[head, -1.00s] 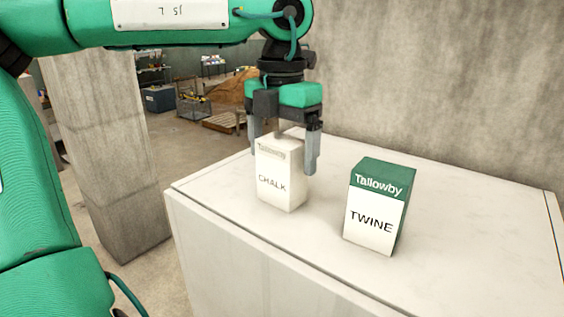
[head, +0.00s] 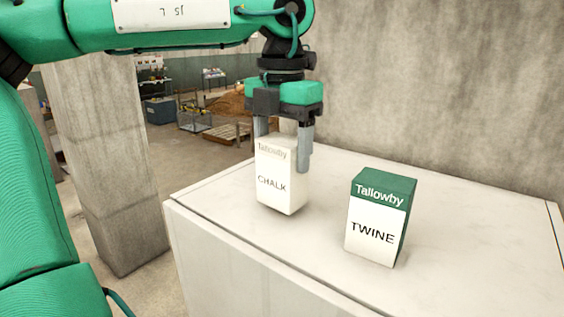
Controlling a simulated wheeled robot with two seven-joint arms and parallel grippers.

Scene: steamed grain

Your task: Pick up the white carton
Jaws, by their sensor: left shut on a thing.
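The white carton (head: 281,185) is marked Tallowby and CHALK. It is upright at the left part of the white-topped counter (head: 456,245). My left gripper (head: 284,150) points down from above and is shut on the carton's upper part. One finger shows at the carton's right side; the other is partly hidden behind its top left. The carton's base looks at most slightly above the counter; I cannot tell for sure whether it still touches. My right gripper is not in view.
A green and white carton (head: 373,236) marked TWINE stands to the right, apart from the gripper. The counter's right part is clear. A concrete wall (head: 440,80) rises behind, and a concrete pillar (head: 105,150) stands at the left.

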